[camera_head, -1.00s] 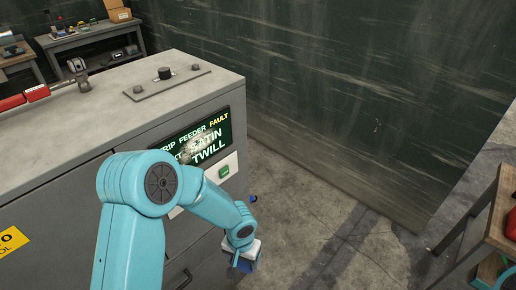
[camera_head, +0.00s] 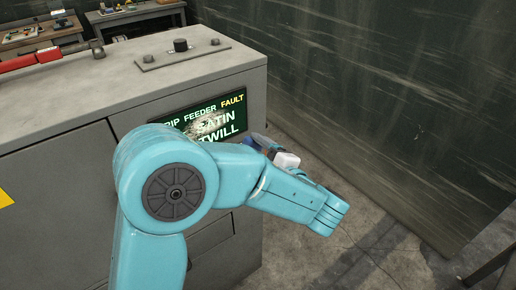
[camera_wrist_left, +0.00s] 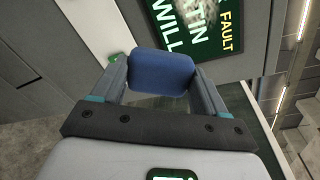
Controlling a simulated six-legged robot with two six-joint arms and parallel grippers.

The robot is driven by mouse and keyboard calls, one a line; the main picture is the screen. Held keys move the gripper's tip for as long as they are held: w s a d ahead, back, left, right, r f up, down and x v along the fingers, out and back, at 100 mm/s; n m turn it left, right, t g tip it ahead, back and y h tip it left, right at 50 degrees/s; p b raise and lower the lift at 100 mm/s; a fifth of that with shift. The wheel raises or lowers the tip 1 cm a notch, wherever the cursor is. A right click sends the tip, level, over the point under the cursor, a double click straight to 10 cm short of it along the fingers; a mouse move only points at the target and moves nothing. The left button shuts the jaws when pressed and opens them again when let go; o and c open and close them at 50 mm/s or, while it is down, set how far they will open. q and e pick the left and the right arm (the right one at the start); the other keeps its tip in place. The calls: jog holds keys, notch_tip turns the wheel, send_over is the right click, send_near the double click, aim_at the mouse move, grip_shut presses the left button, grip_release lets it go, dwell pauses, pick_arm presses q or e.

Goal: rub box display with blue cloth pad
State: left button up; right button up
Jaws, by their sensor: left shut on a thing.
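The box display (camera_head: 228,110) is a dark green screen on the front of the grey box, with the words FEEDER, FAULT, SATIN and TWILL. A pale smudge (camera_head: 202,127) covers part of it. The display also shows at the top of the wrist view (camera_wrist_left: 234,42), with the smudge on it. My left gripper (camera_wrist_left: 162,76) is shut on the blue cloth pad (camera_wrist_left: 162,70), which sits between its fingers just short of the display in that view. In the head view, the pad (camera_head: 255,142) is partly hidden by my arm, beside the display's lower right. My right gripper is not in view.
The grey box (camera_head: 90,100) has a flat top with a knob plate (camera_head: 180,52) and a red-handled bar (camera_head: 40,58). A dark wall (camera_head: 400,100) stands to the right, with bare floor between. Workbenches (camera_head: 130,14) stand behind.

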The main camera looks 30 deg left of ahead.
aim_at(243, 138)
pick_arm(q)
jog(key=shift+y, duration=0.8)
jog(key=a+r, duration=0.2)
jog(key=r, duration=0.1)
jog(key=w+a+r, duration=0.1)
jog(key=r, duration=0.1)
jog(key=shift+a+r+p, duration=0.15)
jog(key=shift+a+p, duration=0.2)
jog(key=shift+w+a+t, duration=0.15)
jog(key=shift+a+t, duration=0.15)
jog(key=shift+a, duration=0.15)
jog(key=shift+x, duration=1)
